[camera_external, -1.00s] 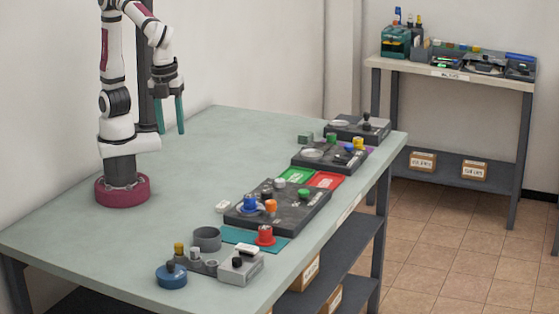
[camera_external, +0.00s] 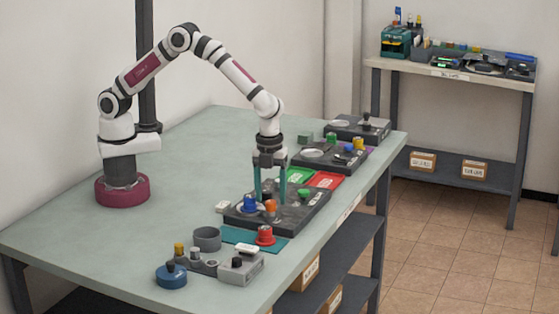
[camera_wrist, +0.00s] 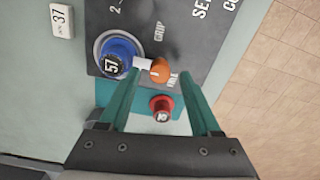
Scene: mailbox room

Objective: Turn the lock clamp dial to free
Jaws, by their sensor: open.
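The small orange dial (camera_external: 270,206) sits on the dark panel (camera_external: 305,212) near its front edge. In the wrist view the orange dial (camera_wrist: 160,72) has a white pointer-like piece at its left, toward the blue knob. The printed word GRIP stands above it, and a partly hidden word lies to its lower right. My gripper (camera_external: 270,198) points down over the panel, open and empty. In the wrist view its teal fingertips (camera_wrist: 160,75) are on either side of the orange dial. I cannot tell whether they touch it.
A blue knob (camera_wrist: 118,55) numbered 57 stands close left of the dial. A red knob (camera_wrist: 162,108) stands on a teal mat below it. A white tag (camera_wrist: 61,20) lies beside the panel. Green (camera_external: 298,175) and red (camera_external: 325,180) plates lie behind. The table's left side is clear.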

